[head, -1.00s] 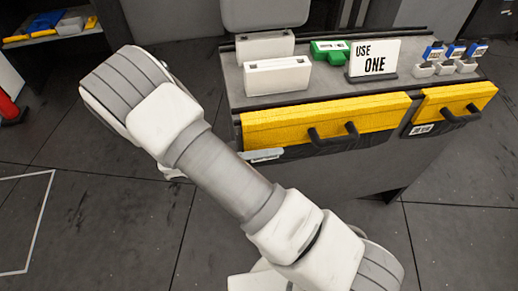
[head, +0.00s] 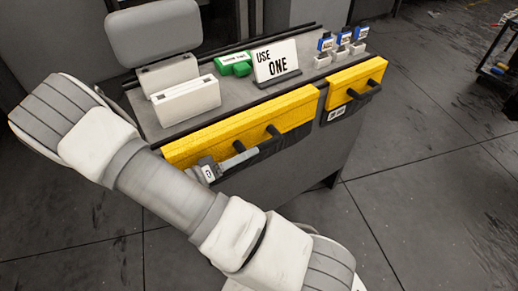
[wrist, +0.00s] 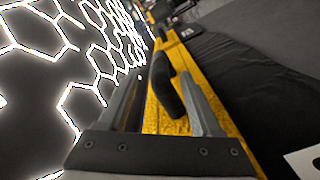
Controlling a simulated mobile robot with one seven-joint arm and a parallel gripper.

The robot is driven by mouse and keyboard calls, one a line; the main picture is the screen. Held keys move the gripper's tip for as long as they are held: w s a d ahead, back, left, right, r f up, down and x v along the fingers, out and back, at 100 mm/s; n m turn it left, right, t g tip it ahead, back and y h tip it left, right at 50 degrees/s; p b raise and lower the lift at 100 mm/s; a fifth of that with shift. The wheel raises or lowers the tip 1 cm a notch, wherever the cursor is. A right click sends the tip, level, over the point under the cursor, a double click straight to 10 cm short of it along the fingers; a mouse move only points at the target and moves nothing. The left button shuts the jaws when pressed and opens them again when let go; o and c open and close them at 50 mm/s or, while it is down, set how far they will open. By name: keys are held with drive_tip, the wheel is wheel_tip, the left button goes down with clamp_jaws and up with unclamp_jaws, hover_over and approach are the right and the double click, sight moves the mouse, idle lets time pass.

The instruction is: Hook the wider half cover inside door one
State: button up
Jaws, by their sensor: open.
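The wider yellow cover (head: 245,122) hangs on the front of the grey bench, with dark fabric below it and a black handle (head: 272,131). A narrower yellow cover (head: 353,82) with its own black handle is to its right. My gripper (head: 245,157) is in front of the wider cover's lower edge, partly hidden by my arm. In the wrist view my gripper (wrist: 162,68) is open, and a black handle (wrist: 172,92) on the yellow cover (wrist: 158,118) shows between its fingers. I cannot tell whether the fingers touch it. Door one is not clearly seen.
The bench top (head: 205,118) carries two white blocks, a green tool (head: 235,64), a "USE ONE" sign (head: 277,62) and several small blue-topped bottles (head: 343,41). A dark cart (head: 500,70) stands far right. The floor right of the bench is clear.

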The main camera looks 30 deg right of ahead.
sight(259, 146)
drive_tip(key=shift+w+d, duration=0.1)
drive_tip(key=shift+d, duration=2.25)
clamp_jaws()
drive_tip(key=shift+r, duration=0.15)
drive_tip(key=shift+r+p, duration=0.8)
drive_tip(key=shift+r, duration=0.5)
drive_tip(key=s+b, duration=0.1)
drive_tip(key=s, duration=0.7)
